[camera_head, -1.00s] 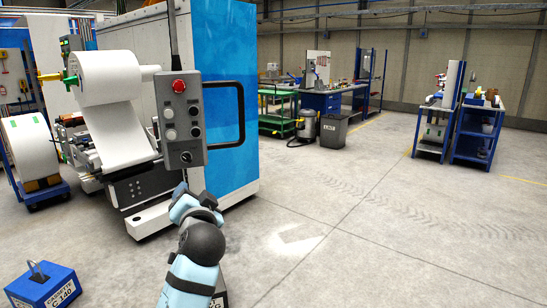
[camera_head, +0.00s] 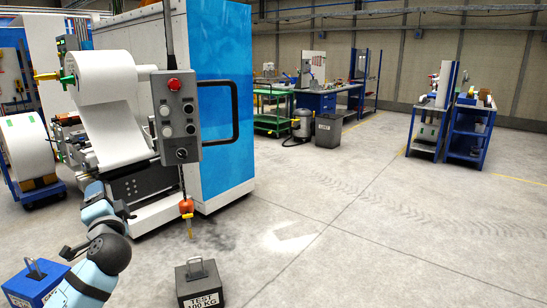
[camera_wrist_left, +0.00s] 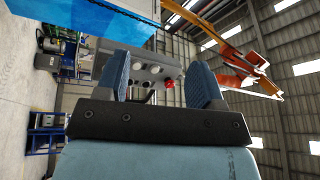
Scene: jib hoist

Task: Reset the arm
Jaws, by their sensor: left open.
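My left arm comes in at the lower left of the head view. My left gripper (camera_wrist_left: 161,82) is open, with two dark blue fingers apart and nothing held between them. The grey control pendant (camera_head: 174,128) hangs in front of the machine, with a red button (camera_head: 174,84) on top. It also shows beyond the fingers in the wrist view (camera_wrist_left: 135,72). An orange hook block (camera_head: 186,207) hangs below the pendant in the head view. The orange jib arm (camera_wrist_left: 245,62) shows overhead in the wrist view. My right gripper is not in view.
A dark test weight (camera_head: 199,284) marked 100 KG stands on the floor at the bottom. A blue block (camera_head: 36,287) with a handle is at the lower left. The machine (camera_head: 218,95) with a white roll stands behind the pendant.

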